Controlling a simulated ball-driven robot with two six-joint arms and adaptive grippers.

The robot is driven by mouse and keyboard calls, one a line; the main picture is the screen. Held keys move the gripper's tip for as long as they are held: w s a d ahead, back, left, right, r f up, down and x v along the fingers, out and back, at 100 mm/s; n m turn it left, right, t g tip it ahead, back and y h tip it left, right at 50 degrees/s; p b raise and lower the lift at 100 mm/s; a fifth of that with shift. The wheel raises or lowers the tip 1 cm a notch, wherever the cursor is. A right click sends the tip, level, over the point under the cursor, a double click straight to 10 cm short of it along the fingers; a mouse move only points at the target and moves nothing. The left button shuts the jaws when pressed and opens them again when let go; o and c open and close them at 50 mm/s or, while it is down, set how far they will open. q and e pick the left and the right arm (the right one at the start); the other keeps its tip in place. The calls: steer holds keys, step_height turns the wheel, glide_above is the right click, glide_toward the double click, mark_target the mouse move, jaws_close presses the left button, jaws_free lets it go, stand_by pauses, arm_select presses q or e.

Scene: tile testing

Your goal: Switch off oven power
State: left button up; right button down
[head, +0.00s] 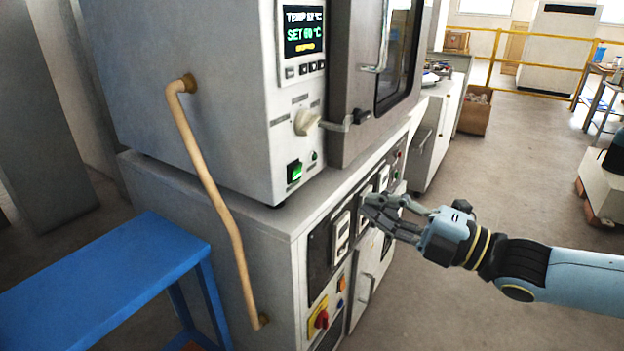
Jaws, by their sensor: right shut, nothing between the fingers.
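The oven (220,100) is a grey cabinet on a lower grey base unit. Its display (303,30) is lit and shows TEMP and SET lines. Below a pale knob (307,122) sits a power switch (294,171) glowing green, with a small green lamp (314,155) to its right. My right gripper (368,207) is shut and empty, in front of the base unit's panel meters, to the right of and lower than the green switch. I cannot tell whether its fingertips touch the panel. My left gripper is not in view.
A blue table (100,275) stands at the left. A tan hose (213,190) runs down the oven's side. A red and yellow rotary switch (318,317) is low on the base panel. A cardboard box (474,110) and yellow railing (560,36) are farther back.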

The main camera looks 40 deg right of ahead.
steer(key=b, duration=0.7)
glide_toward(299, 171)
steer(key=x, duration=0.3)
steer(key=f+x, duration=0.1)
steer(key=x, duration=0.1)
steer(key=shift+w+a+r, duration=0.1)
steer(key=shift+w, duration=0.2)
steer(key=shift+w+a+r+p, duration=0.1)
steer(key=shift+w+r+p, duration=0.15)
steer(key=shift+r+p, duration=0.05)
steer(key=shift+w+a+r, duration=0.15)
steer(key=shift+w+r, duration=0.05)
steer(key=shift+w, duration=0.35)
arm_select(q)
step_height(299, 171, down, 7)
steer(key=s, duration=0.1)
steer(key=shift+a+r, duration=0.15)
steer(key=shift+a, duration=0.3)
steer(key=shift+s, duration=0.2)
arm_select(e)
steer(key=shift+a, duration=0.1)
